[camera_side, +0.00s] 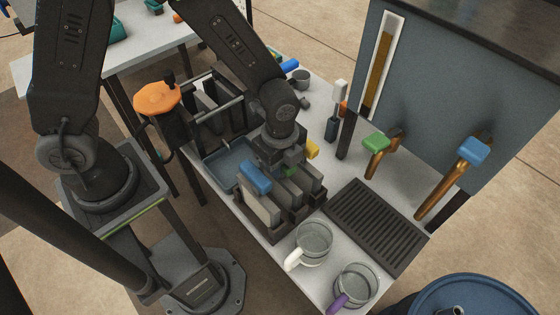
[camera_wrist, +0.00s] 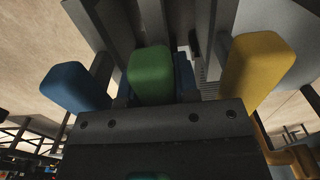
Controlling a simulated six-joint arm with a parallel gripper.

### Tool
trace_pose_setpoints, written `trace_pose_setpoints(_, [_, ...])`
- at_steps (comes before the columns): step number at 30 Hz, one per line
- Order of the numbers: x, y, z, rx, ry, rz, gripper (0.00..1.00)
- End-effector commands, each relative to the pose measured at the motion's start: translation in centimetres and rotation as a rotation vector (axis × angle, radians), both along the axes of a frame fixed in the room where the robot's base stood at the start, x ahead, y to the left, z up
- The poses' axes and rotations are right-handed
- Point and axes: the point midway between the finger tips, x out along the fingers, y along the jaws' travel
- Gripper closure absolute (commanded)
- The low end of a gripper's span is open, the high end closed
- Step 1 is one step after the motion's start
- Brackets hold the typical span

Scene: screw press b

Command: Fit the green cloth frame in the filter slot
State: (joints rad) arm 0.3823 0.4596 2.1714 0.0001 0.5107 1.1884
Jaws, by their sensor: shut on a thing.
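My gripper (camera_side: 283,150) is low over the dark rack and shut on the green handle (camera_side: 290,171) of the cloth frame. The green handle (camera_wrist: 151,75) also shows in the wrist view, just beyond the dark jaw. It lies between a blue handle (camera_wrist: 75,88) and a yellow handle (camera_wrist: 258,65). The frame's lower part is mostly hidden, so I cannot tell whether it is seated in the rack. The screw press (camera_side: 215,105), with plates between rails and an orange knob (camera_side: 157,98), stands up and left of the rack. A filter slot is not clearly visible.
The blue-handled frame (camera_side: 255,177) and yellow-handled frame (camera_side: 312,149) are close on either side. A grey tray (camera_side: 225,158) lies between press and rack. Two glass mugs (camera_side: 314,240) (camera_side: 355,284), a drip grate (camera_side: 375,222) and taps (camera_side: 376,143) are to the right.

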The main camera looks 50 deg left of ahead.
Motion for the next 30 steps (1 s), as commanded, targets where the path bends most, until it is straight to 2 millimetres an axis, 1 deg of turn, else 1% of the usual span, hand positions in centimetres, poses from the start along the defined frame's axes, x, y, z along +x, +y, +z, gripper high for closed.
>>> trace_pose_setpoints(1, [0.0, 0.0, 0.0, 0.000, 0.000, 0.000, 0.97])
trace_pose_setpoints(2, [0.0, 0.0, 0.0, 0.000, 0.000, 0.000, 1.00])
trace_pose_setpoints(3, [0.0, 0.0, 0.0, 0.000, 0.000, 0.000, 1.00])
trace_pose_setpoints(4, [0.0, 0.0, 0.0, 0.000, 0.000, 0.000, 0.73])
trace_pose_setpoints(12, [0.0, 0.0, 0.0, 0.000, -0.001, 0.000, 0.99])
trace_pose_setpoints(20, [0.1, 0.0, 0.2, -0.001, -0.002, 0.000, 1.00])
trace_pose_setpoints(30, [0.1, 0.0, 1.1, -0.001, -0.002, 0.000, 1.00])
